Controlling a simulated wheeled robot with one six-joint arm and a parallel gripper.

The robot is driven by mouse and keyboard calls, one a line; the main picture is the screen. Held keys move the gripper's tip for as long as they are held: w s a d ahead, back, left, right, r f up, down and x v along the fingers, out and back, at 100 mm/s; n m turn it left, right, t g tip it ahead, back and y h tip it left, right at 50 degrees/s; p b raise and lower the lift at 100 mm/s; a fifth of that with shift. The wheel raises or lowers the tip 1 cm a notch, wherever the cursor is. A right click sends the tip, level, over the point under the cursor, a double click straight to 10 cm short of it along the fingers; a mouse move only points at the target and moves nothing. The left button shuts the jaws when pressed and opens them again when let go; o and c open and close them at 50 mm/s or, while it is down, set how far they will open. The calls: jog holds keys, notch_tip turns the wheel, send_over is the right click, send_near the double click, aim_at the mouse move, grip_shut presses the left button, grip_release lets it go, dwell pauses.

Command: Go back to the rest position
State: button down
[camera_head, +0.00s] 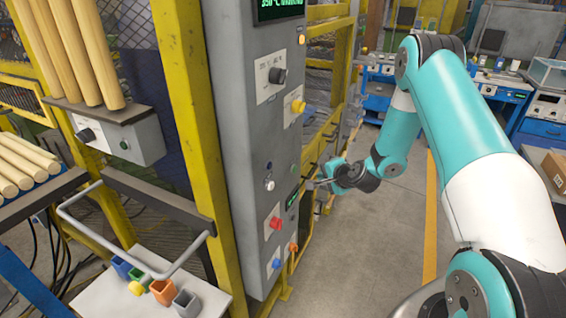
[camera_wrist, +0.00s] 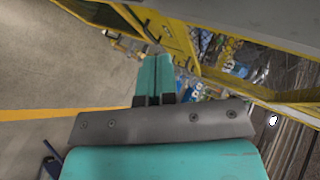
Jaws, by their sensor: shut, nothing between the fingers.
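My gripper (camera_head: 312,184) is at the end of my teal and white arm, close to the right side of the grey control cabinet (camera_head: 235,120). Its tips point left toward the cabinet edge; I cannot tell if they touch it. In the wrist view the two teal fingers of my gripper (camera_wrist: 153,70) lie side by side, shut and empty.
The cabinet carries a yellow knob (camera_head: 298,106), a red knob (camera_head: 276,223) and a blue knob (camera_head: 276,264). A yellow frame (camera_head: 185,110) stands left of it. A cart with a handle (camera_head: 140,275) holds small coloured cups. Floor (camera_head: 350,260) is clear at the lower middle.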

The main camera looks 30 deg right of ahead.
jog(key=s+a+r+n+g+y, duration=0.1)
jog(key=s+a+r+n+g, duration=0.5)
jog(key=a+r+n, duration=0.4)
jog(key=s+a+r+n+g+h, duration=0.1)
jog(key=s+a+r+n, duration=0.2)
jog(key=s, duration=0.6)
jog(key=s+a+r+n+g+h, duration=0.1)
jog(key=s+r+n+g, duration=0.15)
jog(key=s+r, duration=0.45)
jog(key=s+a+n+g+y+b, duration=0.2)
jog(key=s+a+n+y+b, duration=0.2)
jog(key=s+a, duration=0.8)
jog(key=a+n+b, duration=0.2)
jog(key=n, duration=0.1)
jog(key=shift+s+f+n+b, duration=0.3)
jog(key=shift+f+n, duration=0.05)
jog(key=shift+f, duration=0.05)
jog(key=c, duration=1.8)
grip_release()
